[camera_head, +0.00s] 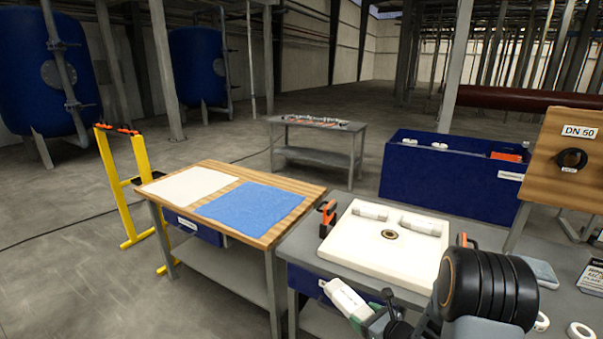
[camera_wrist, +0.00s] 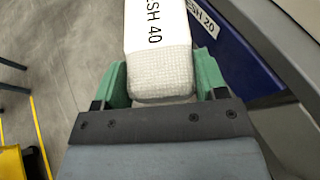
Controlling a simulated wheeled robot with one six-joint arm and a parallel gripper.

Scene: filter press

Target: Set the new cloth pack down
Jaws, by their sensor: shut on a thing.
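My gripper (camera_head: 366,318) is shut on a white cloth pack (camera_head: 346,299) in front of the grey bench at the lower middle of the head view. In the wrist view, green fingers (camera_wrist: 162,85) close on both sides of the pack (camera_wrist: 160,60), whose visible label reads "SH 40". The pack's far end is cut off by the frame. A white filter plate (camera_head: 365,247) with a brown centre hole lies on the grey bench (camera_head: 300,247). Two white rolled packs (camera_head: 370,212) (camera_head: 420,224) lie along its far edge.
Orange-handled clamps (camera_head: 327,219) flank the plate. A wooden-topped bench (camera_head: 277,189) at left carries a white cloth (camera_head: 190,186) and a blue cloth (camera_head: 250,206). A large blue container (camera_head: 440,175) stands behind.

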